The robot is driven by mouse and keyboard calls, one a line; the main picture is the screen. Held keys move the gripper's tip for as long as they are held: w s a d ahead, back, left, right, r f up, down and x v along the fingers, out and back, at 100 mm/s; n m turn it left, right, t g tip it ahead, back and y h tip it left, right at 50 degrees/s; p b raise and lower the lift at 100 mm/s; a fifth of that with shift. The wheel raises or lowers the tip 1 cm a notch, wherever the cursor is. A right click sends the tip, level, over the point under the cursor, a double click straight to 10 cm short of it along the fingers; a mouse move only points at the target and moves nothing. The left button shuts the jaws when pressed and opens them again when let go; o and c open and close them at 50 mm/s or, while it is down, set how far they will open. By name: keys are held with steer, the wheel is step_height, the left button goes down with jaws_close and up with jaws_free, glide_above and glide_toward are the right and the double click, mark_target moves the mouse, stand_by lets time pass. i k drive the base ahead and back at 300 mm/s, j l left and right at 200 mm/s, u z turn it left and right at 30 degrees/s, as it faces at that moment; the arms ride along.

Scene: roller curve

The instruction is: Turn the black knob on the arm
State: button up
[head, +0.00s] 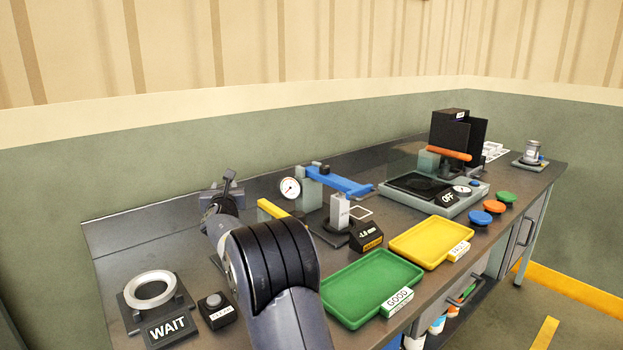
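A blue arm (346,182) extends to the right from a grey-green block on the bench, near the back wall. A small black part that looks like the black knob (324,169) sits on its left end. A round white dial gauge (290,188) is at the left of this block. My gripper (229,178) is at the left, over the back of the bench, apart from the blue arm and the knob. My own arm links hide much of it, and its fingers are too small to tell open from shut.
A green tray (372,285) and yellow tray (431,243) lie in front. A WAIT ring stand (151,290) is front left; a black machine (448,131) is back right.

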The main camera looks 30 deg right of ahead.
mark_target(323, 169)
steer(key=k+j+z, duration=0.2)
steer(key=j, duration=0.25)
steer(key=k+j+z, duration=0.15)
steer(key=j, duration=0.3)
steer(key=k+j+z, duration=0.2)
steer(key=j, duration=0.25)
steer(key=k+j+z, duration=0.2)
steer(key=i+j+z, duration=0.2)
steer(key=j+z, duration=0.3)
steer(key=j, duration=0.55)
steer(key=j+z, duration=0.5)
steer(key=j, duration=0.55)
steer(key=i+j+z, duration=0.15)
steer(key=i+j, duration=0.25)
steer(key=i, duration=0.2)
steer(key=i+j+z, duration=0.2)
steer(key=i+j, duration=0.3)
steer(key=i, duration=0.1)
